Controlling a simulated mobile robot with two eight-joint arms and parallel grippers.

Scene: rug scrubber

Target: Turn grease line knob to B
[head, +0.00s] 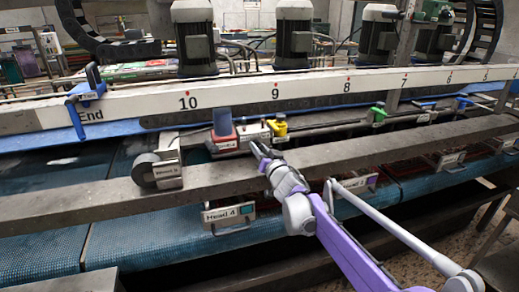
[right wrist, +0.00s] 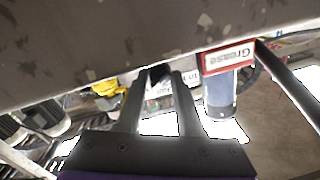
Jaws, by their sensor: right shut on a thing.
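My right gripper (head: 263,153) reaches in from the lower right to the grease unit on the machine's front rail. In the right wrist view its two dark fingers (right wrist: 160,84) close around a small black knob (right wrist: 158,73), which I take to be the grease line knob. The fingers hide the knob in the head view. A white labelled plate (head: 252,131) is behind it; its letters and the knob's setting are unreadable. The blue grease cup (head: 223,122) on a red base is just left of the gripper; its red "Grease" label (right wrist: 229,58) shows in the wrist view. My left gripper is not in view.
A yellow valve handle (head: 278,128) is close on the right of the plate. The grey metal rail (head: 350,149) runs beneath the gripper. A "Head 4" tag (head: 229,214) hangs below, and a round roller (head: 147,170) is at the left.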

